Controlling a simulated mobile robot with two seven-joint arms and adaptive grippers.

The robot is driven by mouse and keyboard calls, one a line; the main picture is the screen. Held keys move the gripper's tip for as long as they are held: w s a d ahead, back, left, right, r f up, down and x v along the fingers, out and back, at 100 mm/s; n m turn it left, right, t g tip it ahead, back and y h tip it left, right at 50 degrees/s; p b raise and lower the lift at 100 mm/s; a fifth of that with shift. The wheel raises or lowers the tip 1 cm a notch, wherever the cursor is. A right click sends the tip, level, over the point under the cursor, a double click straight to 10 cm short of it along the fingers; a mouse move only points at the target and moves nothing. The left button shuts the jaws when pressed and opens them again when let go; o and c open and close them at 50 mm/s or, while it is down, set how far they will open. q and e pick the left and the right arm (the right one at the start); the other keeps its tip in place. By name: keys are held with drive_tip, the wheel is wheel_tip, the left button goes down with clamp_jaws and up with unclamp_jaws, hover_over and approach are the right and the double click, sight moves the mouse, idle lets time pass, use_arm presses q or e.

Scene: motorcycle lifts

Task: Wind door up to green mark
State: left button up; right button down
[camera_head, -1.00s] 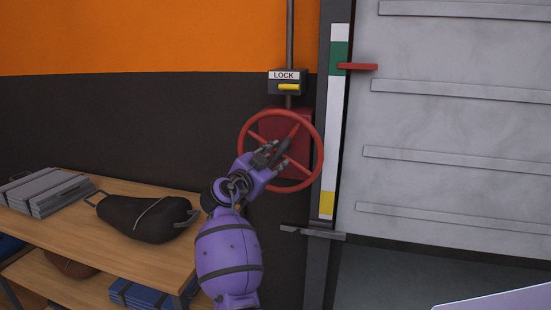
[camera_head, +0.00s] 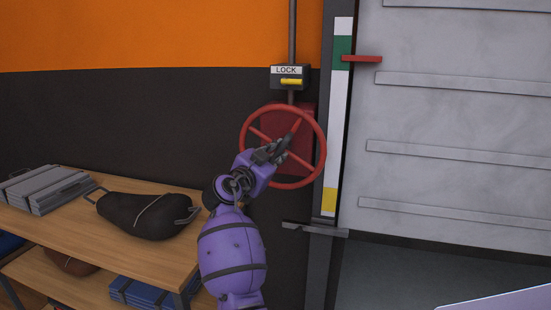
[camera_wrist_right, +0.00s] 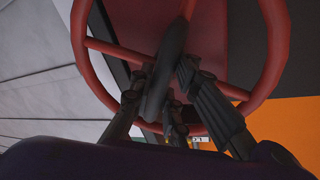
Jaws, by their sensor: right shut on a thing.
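The grey slatted door (camera_head: 450,105) fills the right side of the head view, with a dark opening below it. Its red pointer (camera_head: 362,58) lies level with the lower half of the green mark (camera_head: 341,52) on the white upright scale (camera_head: 336,120). A red handwheel (camera_head: 285,108) is mounted on the wall left of the scale. My right gripper (camera_head: 272,151) is shut on the wheel's dark handle (camera_wrist_right: 166,72), in front of the wheel's middle in the head view. The gripper partly hides the handle and spokes. My left gripper is not in view.
A LOCK box (camera_head: 290,72) with a yellow lever (camera_head: 291,82) sits above the wheel. A wooden shelf (camera_head: 90,222) at the left holds a black bag (camera_head: 148,215) and grey cases (camera_head: 45,190). A yellow band (camera_head: 329,200) marks the scale's bottom.

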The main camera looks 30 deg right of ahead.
drive_tip(key=shift+f, duration=0.15)
drive_tip(key=c, duration=1.7)
unclamp_jaws()
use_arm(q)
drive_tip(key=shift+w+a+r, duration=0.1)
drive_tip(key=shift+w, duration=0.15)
use_arm(e)
drive_tip(key=v, duration=1.2)
drive_tip(key=shift+s, duration=0.1)
drive_tip(key=shift+n, duration=0.3)
